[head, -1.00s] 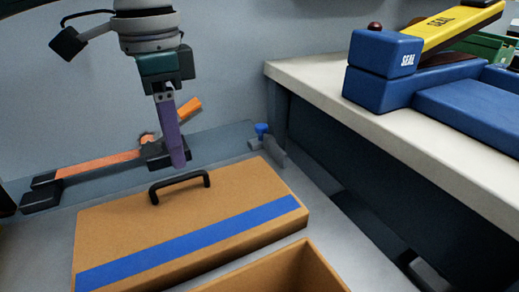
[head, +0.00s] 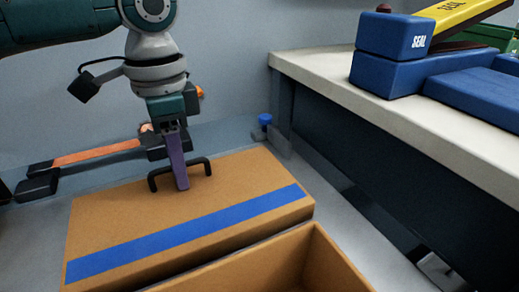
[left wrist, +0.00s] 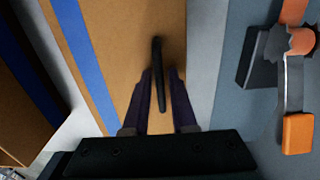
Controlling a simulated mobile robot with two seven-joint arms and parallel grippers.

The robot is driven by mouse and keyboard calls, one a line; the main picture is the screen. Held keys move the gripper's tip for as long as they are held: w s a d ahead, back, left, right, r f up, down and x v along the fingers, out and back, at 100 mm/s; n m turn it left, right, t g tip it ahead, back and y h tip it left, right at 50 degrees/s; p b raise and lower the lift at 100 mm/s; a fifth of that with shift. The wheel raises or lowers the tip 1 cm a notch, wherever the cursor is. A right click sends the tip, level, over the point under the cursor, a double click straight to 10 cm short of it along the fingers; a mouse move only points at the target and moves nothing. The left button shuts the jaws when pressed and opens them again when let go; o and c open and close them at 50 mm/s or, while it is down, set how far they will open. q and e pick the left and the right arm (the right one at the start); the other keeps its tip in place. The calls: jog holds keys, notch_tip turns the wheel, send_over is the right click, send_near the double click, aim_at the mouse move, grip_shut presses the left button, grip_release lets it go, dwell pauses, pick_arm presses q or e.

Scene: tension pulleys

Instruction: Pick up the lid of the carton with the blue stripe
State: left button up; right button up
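The tan lid (head: 120,220) with a blue stripe (head: 190,232) and a black handle (head: 205,162) is in the lower left of the head view. The lid also shows in the left wrist view (left wrist: 120,62). My left gripper (head: 183,186) is over the lid at the handle, pointing down. In the left wrist view its two purple fingers (left wrist: 161,85) are apart, one on each side of the handle (left wrist: 158,62), with small gaps showing. Part of the handle is hidden behind the fingers in the head view. My right gripper is not in view.
An open tan carton (head: 320,262) stands in front of the lid. An orange strap tool (head: 95,155) lies behind the lid, with a blue-knobbed part (head: 264,120) at the back. A pale bench (head: 400,120) with a blue and yellow sealer (head: 395,38) stands at the right.

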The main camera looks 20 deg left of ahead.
pick_arm(q)
grip_shut()
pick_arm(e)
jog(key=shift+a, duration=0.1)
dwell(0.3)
